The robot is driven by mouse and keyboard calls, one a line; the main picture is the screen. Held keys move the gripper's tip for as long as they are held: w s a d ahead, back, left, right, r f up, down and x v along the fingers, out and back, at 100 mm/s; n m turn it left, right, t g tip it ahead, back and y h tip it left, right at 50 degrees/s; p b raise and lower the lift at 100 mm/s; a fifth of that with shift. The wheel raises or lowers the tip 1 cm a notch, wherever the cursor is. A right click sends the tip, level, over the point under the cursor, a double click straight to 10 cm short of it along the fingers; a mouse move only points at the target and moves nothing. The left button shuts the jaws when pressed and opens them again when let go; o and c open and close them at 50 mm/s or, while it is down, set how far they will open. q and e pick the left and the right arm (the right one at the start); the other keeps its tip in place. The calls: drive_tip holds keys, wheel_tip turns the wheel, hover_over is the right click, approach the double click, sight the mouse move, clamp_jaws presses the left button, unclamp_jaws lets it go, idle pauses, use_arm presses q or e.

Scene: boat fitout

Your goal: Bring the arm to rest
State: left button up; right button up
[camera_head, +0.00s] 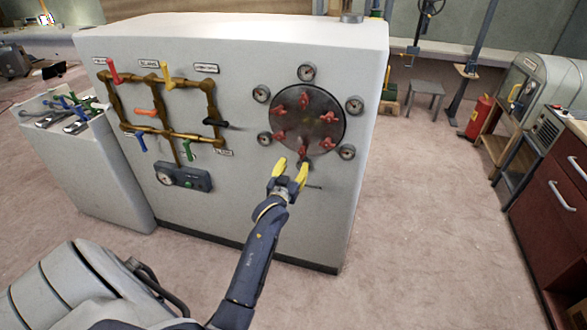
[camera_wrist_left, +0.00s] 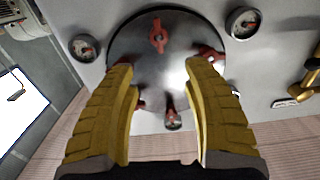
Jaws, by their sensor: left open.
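My left gripper (camera_head: 291,170) is open, its two yellow fingers apart, in front of the lower edge of a dark round plate (camera_head: 318,100) on the grey cabinet. The plate carries several red handles (camera_head: 280,114), with small gauges around it. In the left wrist view the open fingers (camera_wrist_left: 158,78) frame the lower part of the plate, and a red handle (camera_wrist_left: 158,38) shows beyond them. Nothing is held between the fingers. Whether a finger touches a handle or gauge cannot be told. My right gripper is not in view.
The grey cabinet (camera_head: 235,60) also carries brass pipes with coloured valve levers (camera_head: 150,110) on its left. A lower grey box (camera_head: 90,165) stands left of it. A red-brown drawer unit (camera_head: 555,195) is at right. The floor (camera_head: 430,230) between is clear.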

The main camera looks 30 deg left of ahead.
use_arm(q)
drive_tip(key=shift+s, duration=0.15)
idle(0.4)
drive_tip(key=s+d+f+m+g+h, duration=0.1)
drive_tip(key=d+f+g, duration=0.15)
drive_tip(key=f, duration=0.75)
drive_tip(key=s+d+f+m+g+h, duration=0.1)
drive_tip(key=s+d+f, duration=0.15)
drive_tip(key=f, duration=0.75)
drive_tip(key=d+f+m+g+h, duration=0.1)
drive_tip(key=d+f, duration=0.2)
drive_tip(key=f, duration=0.7)
drive_tip(key=s+d+f+m+g+h, duration=0.1)
drive_tip(key=s+d+f+g, duration=0.15)
drive_tip(key=s+f, duration=0.65)
drive_tip(key=s+d+f+g+h, duration=0.15)
drive_tip(key=s+d+f, duration=0.25)
drive_tip(key=s+f, duration=0.55)
drive_tip(key=s+d+f+m+g, duration=0.1)
drive_tip(key=s+f, duration=0.4)
drive_tip(key=s, duration=0.8)
drive_tip(key=s+d+f+m+g, duration=0.1)
drive_tip(key=s+f+g, duration=0.3)
drive_tip(key=s, duration=0.9)
drive_tip(key=s+d+f+g, duration=0.1)
drive_tip(key=s+f+g, duration=0.1)
drive_tip(key=s+f, duration=0.6)
drive_tip(key=s, duration=0.6)
drive_tip(key=shift+d+m, duration=0.2)
drive_tip(key=shift+m, duration=0.2)
